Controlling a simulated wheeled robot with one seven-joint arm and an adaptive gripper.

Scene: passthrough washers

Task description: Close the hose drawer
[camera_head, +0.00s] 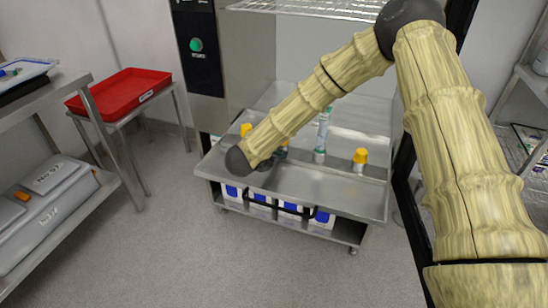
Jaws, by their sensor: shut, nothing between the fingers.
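A steel unit (340,195) with a flat, tray-like top stands out in front of the washer, in the middle of the view. I take it to be the hose drawer, but no label shows. Bottles with yellow caps (360,157) and a slim clear bottle (321,140) stand on its top. Under the top, several white containers with blue parts (290,208) sit on a lower shelf with dark hoses. My arm reaches over the unit's left part. My gripper (275,158) is shut and empty; it is mostly hidden behind my forearm, and only a dark part shows. Contact cannot be told.
A red tray (120,93) lies on a steel table at the left. A shelf at the near left holds a grey case (45,205). A black panel with a green button (196,45) stands behind. Another rack (528,145) is at the right. The floor in front is clear.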

